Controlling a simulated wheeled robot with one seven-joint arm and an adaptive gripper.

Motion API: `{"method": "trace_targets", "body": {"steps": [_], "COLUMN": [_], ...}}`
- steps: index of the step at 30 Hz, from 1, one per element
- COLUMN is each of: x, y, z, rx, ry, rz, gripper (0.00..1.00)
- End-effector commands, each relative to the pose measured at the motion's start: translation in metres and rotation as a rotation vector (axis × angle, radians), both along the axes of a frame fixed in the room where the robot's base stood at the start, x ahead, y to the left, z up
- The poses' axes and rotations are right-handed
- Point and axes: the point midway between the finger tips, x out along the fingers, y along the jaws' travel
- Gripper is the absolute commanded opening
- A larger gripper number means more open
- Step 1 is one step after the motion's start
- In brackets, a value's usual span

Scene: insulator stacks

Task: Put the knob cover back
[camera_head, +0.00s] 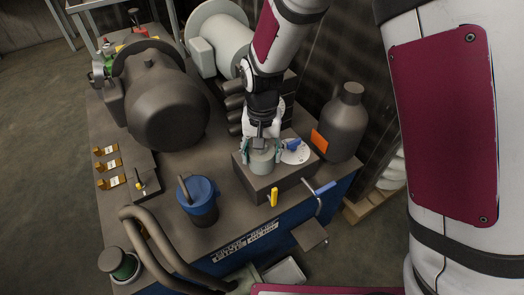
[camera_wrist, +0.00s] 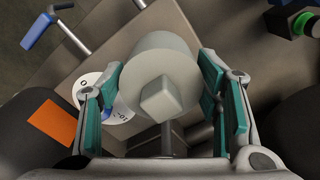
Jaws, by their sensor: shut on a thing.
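The knob cover (camera_head: 262,163), a pale grey-green cylinder, is between the teal fingers of my gripper (camera_head: 262,151), above the left part of a dark box's top. In the wrist view the cover (camera_wrist: 158,55) shows its round end with a square boss facing the camera. My gripper (camera_wrist: 165,96) is shut on it, though the finger contact is partly hidden. A white dial plate (camera_head: 296,151) with a blue handle (camera_head: 293,144) lies just right of the cover. In the wrist view this plate (camera_wrist: 92,84) is partly behind the left finger. Whether the cover touches the box cannot be told.
The box (camera_head: 258,185) sits at the bench's right edge. A grey bottle (camera_head: 345,125) with an orange label stands right behind it. A blue container (camera_head: 199,202) stands left. A blue-handled lever (camera_head: 318,189) and a yellow handle (camera_head: 274,197) are in front.

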Motion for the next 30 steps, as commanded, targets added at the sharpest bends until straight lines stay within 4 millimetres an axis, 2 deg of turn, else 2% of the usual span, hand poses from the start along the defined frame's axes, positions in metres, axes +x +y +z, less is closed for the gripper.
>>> {"method": "trace_targets", "body": {"steps": [5, 6, 8, 20, 25, 30], "x": [0.0, 0.0, 0.0, 0.0, 0.001, 0.001], "y": [0.0, 0.0, 0.0, 0.0, 0.0, 0.001], "z": [-0.003, -0.003, -0.003, 0.002, 0.025, 0.062], "rx": [0.0, 0.0, 0.0, 0.0, 0.002, 0.002], "ry": [0.0, 0.0, 0.0, -0.001, -0.003, -0.005], "rz": [0.0, 0.0, 0.0, 0.0, 0.0, 0.0], "gripper": [0.24, 0.65, 0.78, 0.78, 0.78, 0.78]}}
